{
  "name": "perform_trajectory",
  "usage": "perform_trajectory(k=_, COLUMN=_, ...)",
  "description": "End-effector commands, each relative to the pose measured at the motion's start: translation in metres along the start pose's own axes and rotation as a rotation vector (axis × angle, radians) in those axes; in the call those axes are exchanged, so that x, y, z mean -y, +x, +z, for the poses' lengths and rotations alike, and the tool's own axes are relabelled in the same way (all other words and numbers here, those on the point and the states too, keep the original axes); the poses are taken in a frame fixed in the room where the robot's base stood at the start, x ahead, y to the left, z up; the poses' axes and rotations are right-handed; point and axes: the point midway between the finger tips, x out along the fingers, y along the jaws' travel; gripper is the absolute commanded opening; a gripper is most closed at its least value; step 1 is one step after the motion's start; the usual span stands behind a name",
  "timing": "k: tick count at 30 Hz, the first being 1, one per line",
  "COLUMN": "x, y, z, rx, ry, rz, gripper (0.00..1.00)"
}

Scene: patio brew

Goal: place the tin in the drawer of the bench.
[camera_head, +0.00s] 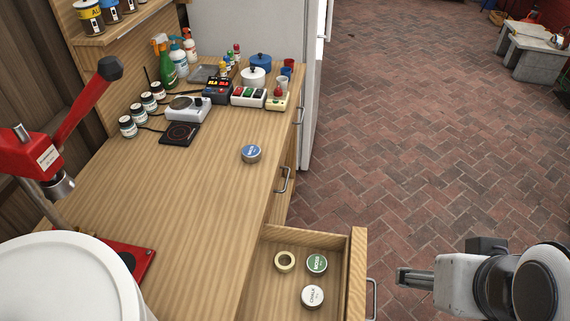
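A small round tin (251,154) with a blue label on its lid stands on the wooden bench (200,210), near its right edge. The bench's drawer (356,262) is pulled open at the lower middle. Inside it lie a ring-shaped roll of tape (284,262), a green-lidded tin (316,264) and a white-lidded tin (312,297). My gripper (408,278) is at the lower right, over the brick floor and to the right of the drawer, well apart from the blue-labelled tin. It is seen from the side, so its finger opening is unclear. Nothing shows held in it.
A red lever press (32,160) stands at the bench's left. A small scale (188,110), a dark pad (180,134), several jars, bottles and pots fill the bench's far end. A white cabinet (312,90) stands behind.

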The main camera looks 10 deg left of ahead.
Motion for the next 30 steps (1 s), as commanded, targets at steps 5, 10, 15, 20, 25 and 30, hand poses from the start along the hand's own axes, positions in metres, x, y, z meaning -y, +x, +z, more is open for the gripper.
perform_trajectory(k=5, x=0.009, y=0.011, z=0.003, rx=0.051, ry=-0.034, rz=-0.017, gripper=0.60)
perform_trajectory(k=10, x=0.019, y=0.025, z=0.003, rx=0.118, ry=-0.075, rz=-0.034, gripper=0.60)
perform_trajectory(k=15, x=0.031, y=0.038, z=-0.007, rx=0.172, ry=-0.122, rz=-0.048, gripper=0.60)
perform_trajectory(k=20, x=0.043, y=0.049, z=-0.021, rx=0.210, ry=-0.167, rz=-0.056, gripper=0.60)
perform_trajectory(k=25, x=0.057, y=0.062, z=-0.038, rx=0.241, ry=-0.213, rz=-0.060, gripper=0.60)
perform_trajectory(k=30, x=0.072, y=0.077, z=-0.057, rx=0.264, ry=-0.254, rz=-0.061, gripper=0.60)
